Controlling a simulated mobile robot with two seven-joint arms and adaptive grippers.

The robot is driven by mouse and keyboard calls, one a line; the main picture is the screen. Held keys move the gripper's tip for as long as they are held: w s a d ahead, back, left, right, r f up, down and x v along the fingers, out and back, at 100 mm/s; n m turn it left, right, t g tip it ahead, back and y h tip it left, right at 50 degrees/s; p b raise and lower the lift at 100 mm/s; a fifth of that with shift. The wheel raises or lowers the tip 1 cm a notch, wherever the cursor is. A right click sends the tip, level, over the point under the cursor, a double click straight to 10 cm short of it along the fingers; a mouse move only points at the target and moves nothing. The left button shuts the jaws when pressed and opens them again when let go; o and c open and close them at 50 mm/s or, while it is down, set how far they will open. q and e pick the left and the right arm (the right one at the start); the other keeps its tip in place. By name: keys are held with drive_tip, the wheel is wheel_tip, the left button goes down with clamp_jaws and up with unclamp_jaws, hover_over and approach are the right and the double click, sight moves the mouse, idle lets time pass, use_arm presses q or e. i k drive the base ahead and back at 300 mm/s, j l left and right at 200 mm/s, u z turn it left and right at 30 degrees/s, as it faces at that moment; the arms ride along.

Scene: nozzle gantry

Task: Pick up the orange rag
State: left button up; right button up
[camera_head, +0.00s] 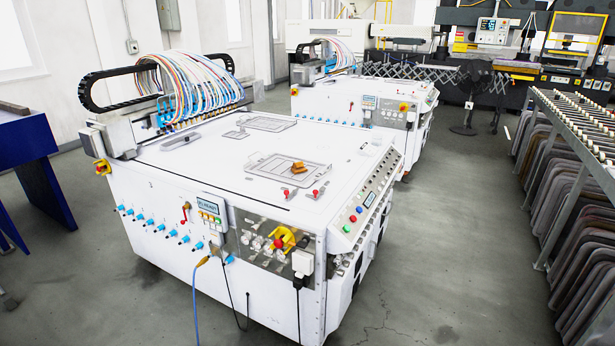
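A small orange-brown crumpled thing, which looks like the orange rag (298,167), lies on top of the white machine (200,165). It rests over a grey rectangular tray or plate (268,168) set on the machine's top, toward the tray's right side. Neither of my grippers shows in the head view.
A gantry with a cable bundle (200,85) stands at the machine's back left. Red knobs (286,192) rise near the tray. A button panel (365,205) lines the right edge. A second white machine (370,92) stands behind. Grey floor (440,240) is open on the right, before a rack (570,150).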

sight(297, 167)
drive_tip(key=i, duration=0.25)
drive_tip(key=i+l, duration=0.2)
drive_tip(key=i+l+u, duration=0.1)
drive_tip(key=i+l, duration=0.15)
drive_tip(key=l, duration=0.2)
drive_tip(key=i+l, duration=0.2)
drive_tip(key=i+l+u, duration=0.1)
drive_tip(key=l, duration=0.35)
drive_tip(key=i+l, duration=0.3)
drive_tip(key=i+l+u, duration=0.1)
drive_tip(key=l, duration=0.3)
drive_tip(key=i+l+u, duration=0.1)
drive_tip(key=i+l, duration=0.15)
drive_tip(key=l, duration=0.1)
